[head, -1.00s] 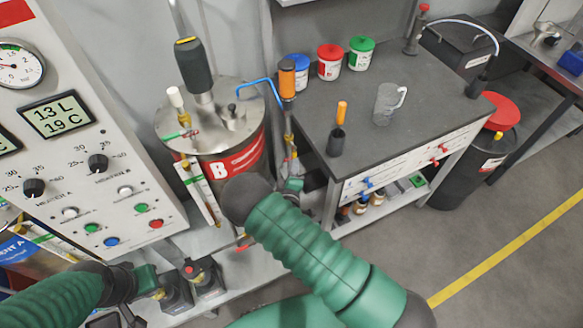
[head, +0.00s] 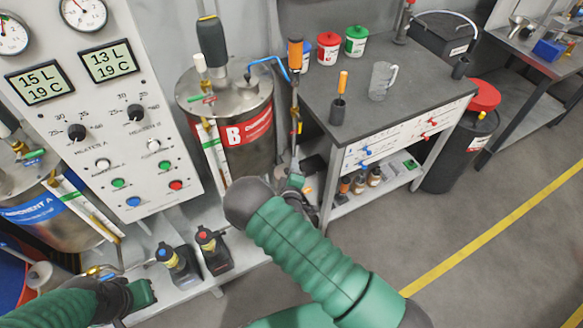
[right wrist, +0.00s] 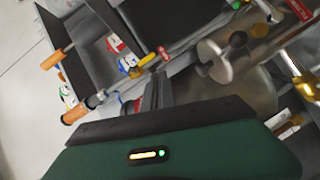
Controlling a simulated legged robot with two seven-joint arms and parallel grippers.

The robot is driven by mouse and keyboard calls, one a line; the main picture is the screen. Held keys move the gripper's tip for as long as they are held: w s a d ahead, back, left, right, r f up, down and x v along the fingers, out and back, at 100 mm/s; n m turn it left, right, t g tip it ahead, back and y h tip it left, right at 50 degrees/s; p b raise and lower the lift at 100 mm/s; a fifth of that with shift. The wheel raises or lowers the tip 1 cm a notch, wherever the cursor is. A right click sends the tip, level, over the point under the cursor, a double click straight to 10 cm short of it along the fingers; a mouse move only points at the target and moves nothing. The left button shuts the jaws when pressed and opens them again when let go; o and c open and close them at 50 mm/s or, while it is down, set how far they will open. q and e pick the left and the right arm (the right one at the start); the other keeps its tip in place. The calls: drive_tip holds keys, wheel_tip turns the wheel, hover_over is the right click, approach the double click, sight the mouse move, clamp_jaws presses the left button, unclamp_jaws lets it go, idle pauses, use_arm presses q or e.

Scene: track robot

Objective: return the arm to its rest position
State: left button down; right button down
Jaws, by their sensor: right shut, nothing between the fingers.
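My right arm reaches in from the lower right in the head view, its green sleeve bent at a dark joint. My right gripper (head: 297,178) shows small and partly hidden beyond that joint, in front of the bench's near left corner. In the right wrist view its dark fingers (right wrist: 158,88) are together with nothing between them. My left gripper (head: 140,293) is at the lower left, below the control panel. Its fingers do not show clearly.
The steel tank marked B (head: 245,130) and a valve pipe with an orange handle (head: 295,55) stand close to the right gripper. The dark bench (head: 420,80) carries a clear jug (head: 381,82). The floor (head: 430,225) at right is clear.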

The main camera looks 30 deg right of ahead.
drive_tip(key=s+a+r+m+g+y, duration=0.6)
drive_tip(key=s+a+m+g+y, duration=0.1)
drive_tip(key=s+a, duration=0.2)
drive_tip(key=s+a+r+g, duration=0.1)
drive_tip(key=s+r+g, duration=0.1)
drive_tip(key=s, duration=0.6)
drive_tip(key=s+a+r+m+g+y, duration=0.1)
drive_tip(key=s+r, duration=0.3)
drive_tip(key=s, duration=0.4)
drive_tip(key=shift+s+a+g, duration=0.15)
drive_tip(key=shift+s+g, duration=0.15)
drive_tip(key=shift+g, duration=0.2)
